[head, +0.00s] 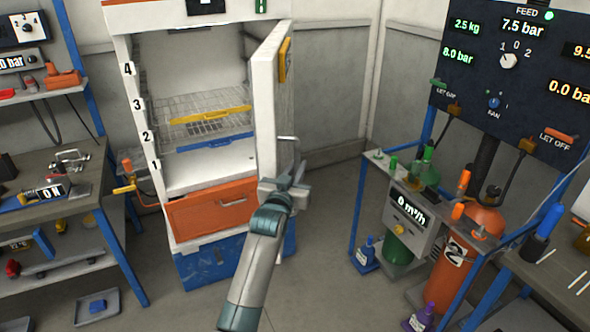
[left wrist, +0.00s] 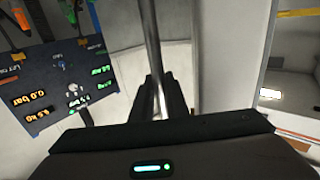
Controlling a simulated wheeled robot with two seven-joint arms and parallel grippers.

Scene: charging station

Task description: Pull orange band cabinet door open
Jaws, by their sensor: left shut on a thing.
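The white cabinet (head: 155,75) stands at the back, its door (head: 266,105) hinged on the right and swung wide open. An orange-yellow plate (head: 285,60) is on the upper part of the door's outer face. My left gripper (head: 285,182) is at the lower part of the door's outer side. In the left wrist view its dark fingers (left wrist: 153,97) are closed around the upright metal bar handle (left wrist: 151,45), with the pale door (left wrist: 236,60) to the right. Much of the handle is hidden in the head view. My right gripper is in neither view.
Inside the cabinet are wire shelves with a yellow-edged tray (head: 212,115) and a blue strip (head: 215,141). An orange drawer (head: 215,208) and blue base (head: 215,262) are below. A workbench (head: 60,190) stands left, a gas stand (head: 400,190) right. Floor between door and stand is clear.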

